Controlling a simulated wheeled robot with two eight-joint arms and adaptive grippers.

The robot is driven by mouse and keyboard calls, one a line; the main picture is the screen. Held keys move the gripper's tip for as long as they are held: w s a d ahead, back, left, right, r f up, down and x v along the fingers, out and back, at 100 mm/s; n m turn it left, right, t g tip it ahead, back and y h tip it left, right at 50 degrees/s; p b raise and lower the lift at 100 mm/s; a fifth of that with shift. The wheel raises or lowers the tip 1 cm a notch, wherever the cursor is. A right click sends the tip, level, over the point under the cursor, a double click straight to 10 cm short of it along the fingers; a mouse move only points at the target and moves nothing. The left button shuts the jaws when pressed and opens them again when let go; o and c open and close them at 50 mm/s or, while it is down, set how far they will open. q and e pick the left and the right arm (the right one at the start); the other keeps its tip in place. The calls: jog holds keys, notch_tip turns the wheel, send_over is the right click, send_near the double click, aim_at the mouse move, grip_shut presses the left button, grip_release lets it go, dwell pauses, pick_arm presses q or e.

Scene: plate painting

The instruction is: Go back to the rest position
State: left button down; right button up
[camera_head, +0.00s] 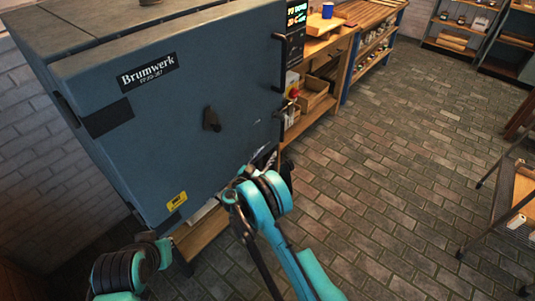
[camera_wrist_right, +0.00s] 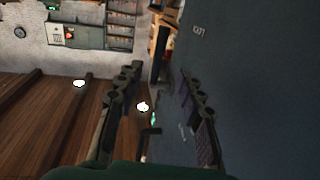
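My right arm (camera_head: 308,270) reaches up from the bottom of the head view, in front of the blue-grey kiln marked Brumwerk (camera_head: 165,95). My right gripper (camera_head: 263,157) is by the kiln's lower right edge, mostly hidden behind its own wrist. In the right wrist view its two dark fingers (camera_wrist_right: 160,76) stand well apart with nothing between them. The kiln's front also fills the right of that view, beside one finger; I cannot tell whether they touch. Part of my left arm (camera_head: 125,270) shows at the lower left of the head view; its gripper is not visible.
The kiln door looks shut, with a dark knob (camera_head: 211,119). A wooden workbench (camera_head: 318,45) with a blue cup (camera_head: 327,10) stands beyond the kiln. Shelves (camera_head: 465,22) are at the back. A rack (camera_head: 515,195) is at the right. The brick floor (camera_head: 400,150) between is clear.

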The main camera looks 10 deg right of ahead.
jog(key=s+d+r+n+g+y, duration=0.2)
jog(key=s+d+r+g, duration=0.15)
jog(key=s+r, duration=0.35)
jog(key=s+d+r+n+g+y, duration=0.15)
jog(key=s+d+r, duration=0.3)
jog(key=r, duration=0.45)
jog(key=s+a+n+g+y, duration=0.1)
jog(key=s+y, duration=0.3)
jog(key=s, duration=1)
jog(key=s+a+n+y, duration=0.3)
jog(key=s+a+y, duration=0.1)
jog(key=s, duration=0.9)
jog(key=shift+s+f+n+g, duration=0.25)
jog(key=shift+s+n+g, duration=0.1)
jog(key=shift+g, duration=0.05)
